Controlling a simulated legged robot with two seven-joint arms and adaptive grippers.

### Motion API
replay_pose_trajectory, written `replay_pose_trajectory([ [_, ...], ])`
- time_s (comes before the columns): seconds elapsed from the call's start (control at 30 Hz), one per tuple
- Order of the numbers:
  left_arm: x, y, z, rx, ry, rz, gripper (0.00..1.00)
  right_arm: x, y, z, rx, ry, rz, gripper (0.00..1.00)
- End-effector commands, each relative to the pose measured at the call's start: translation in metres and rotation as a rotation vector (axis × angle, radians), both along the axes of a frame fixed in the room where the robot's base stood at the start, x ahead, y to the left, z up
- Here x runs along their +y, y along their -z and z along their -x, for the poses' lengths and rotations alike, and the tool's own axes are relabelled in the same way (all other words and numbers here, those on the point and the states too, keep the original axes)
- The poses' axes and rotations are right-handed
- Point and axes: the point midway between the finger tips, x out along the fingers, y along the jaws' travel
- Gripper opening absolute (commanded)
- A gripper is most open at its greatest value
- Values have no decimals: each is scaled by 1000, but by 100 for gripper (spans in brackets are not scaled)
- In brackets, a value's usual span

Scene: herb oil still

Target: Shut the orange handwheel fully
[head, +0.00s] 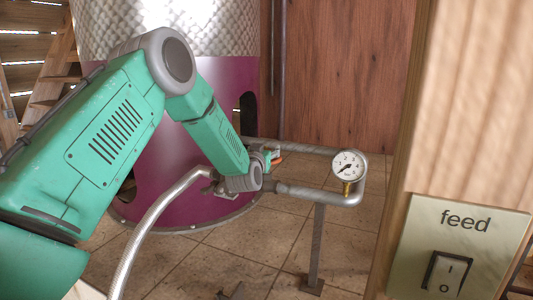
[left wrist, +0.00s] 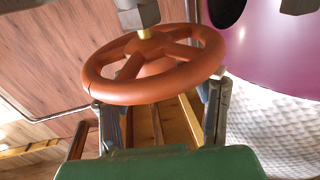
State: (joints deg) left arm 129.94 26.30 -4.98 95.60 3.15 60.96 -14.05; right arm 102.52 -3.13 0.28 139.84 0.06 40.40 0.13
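The orange handwheel (left wrist: 155,70) fills the middle of the left wrist view, with its spokes and a brass stem at its hub. In the head view only a small orange part of the handwheel (head: 277,159) shows beside my left gripper (head: 266,158); the rest is hidden. In the left wrist view my left gripper (left wrist: 160,97) is open, its two fingers wide apart near opposite sides of the rim. I cannot tell whether they touch it. My right gripper does not show clearly in either view.
Grey pipework (head: 310,190) with a pressure gauge (head: 348,166) runs right of the wheel. A purple and silver tank (head: 225,90) stands behind my left arm. A braided hose (head: 150,225) curves below it. A post with a "feed" switch panel (head: 462,245) blocks the right side.

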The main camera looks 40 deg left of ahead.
Motion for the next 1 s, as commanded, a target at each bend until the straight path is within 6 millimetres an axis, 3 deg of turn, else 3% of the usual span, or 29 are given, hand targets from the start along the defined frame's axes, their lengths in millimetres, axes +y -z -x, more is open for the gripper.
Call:
replay_pose_trajectory([
  [0.23, 3, 7, -2, 8, 0, 5, 51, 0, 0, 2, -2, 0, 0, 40],
  [0.37, -2, 7, 8, 8, 1, 6, 51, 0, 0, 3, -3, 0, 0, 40],
  [0.8, -45, 4, 86, 7, 2, 0, 51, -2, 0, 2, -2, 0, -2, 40],
  [1.0, -53, 5, 105, 5, 1, 3, 51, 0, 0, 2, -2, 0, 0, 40],
])
